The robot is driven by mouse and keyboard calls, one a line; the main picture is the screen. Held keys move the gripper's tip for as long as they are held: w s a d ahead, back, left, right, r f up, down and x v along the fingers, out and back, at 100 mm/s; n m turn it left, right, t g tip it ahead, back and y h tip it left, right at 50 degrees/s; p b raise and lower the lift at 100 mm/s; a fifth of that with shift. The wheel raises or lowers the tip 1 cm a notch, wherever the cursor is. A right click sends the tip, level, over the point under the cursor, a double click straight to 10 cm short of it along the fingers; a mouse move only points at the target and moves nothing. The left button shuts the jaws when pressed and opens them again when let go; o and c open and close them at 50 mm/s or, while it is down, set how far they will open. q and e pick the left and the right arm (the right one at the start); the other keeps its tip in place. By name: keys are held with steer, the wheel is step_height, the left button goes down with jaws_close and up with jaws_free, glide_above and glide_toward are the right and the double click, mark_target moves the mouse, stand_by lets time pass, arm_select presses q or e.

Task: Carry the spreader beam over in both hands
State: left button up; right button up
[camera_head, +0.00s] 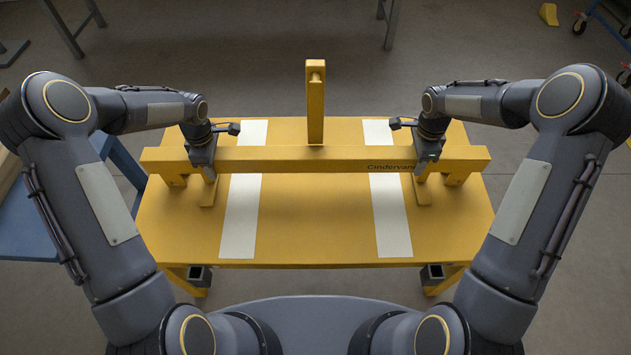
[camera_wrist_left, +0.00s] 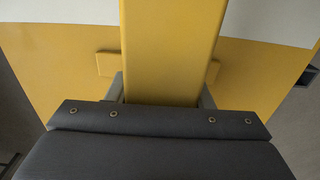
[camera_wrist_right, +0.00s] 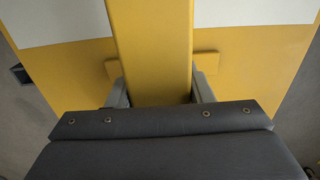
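The spreader beam (camera_head: 330,154) is a long yellow bar with an upright post (camera_head: 315,105) at its middle and dark lettering near its right part. It lies level across a yellow table (camera_head: 315,225). My left gripper (camera_head: 207,172) is around the beam near its left end; the left wrist view shows a finger on each side of the beam (camera_wrist_left: 170,45). My right gripper (camera_head: 423,170) is around it near its right end; the right wrist view shows its fingers close against the beam's sides (camera_wrist_right: 155,45). The fingertips are hidden. I cannot tell whether the beam is clear of its supports.
Two white strips (camera_head: 240,225) (camera_head: 392,225) run front to back on the table. Small yellow blocks (camera_head: 208,196) (camera_head: 422,195) lie under the beam near my grippers. A blue surface (camera_head: 30,225) stands at the left. A wheeled blue frame (camera_head: 603,20) is at the far right.

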arm_select(q)
steer(key=o, duration=0.4)
steer(key=shift+r, duration=0.1)
arm_select(e)
steer(key=o, duration=0.4)
steer(key=shift+r, duration=0.1)
arm_select(q)
step_height(320, 180, up, 12)
steer(key=shift+f, duration=0.2)
steer(key=shift+r, duration=0.15)
arm_select(e)
steer(key=shift+r, duration=0.15)
step_height(320, 180, up, 12)
steer(key=shift+f, duration=0.15)
arm_select(q)
steer(key=shift+r, duration=0.1)
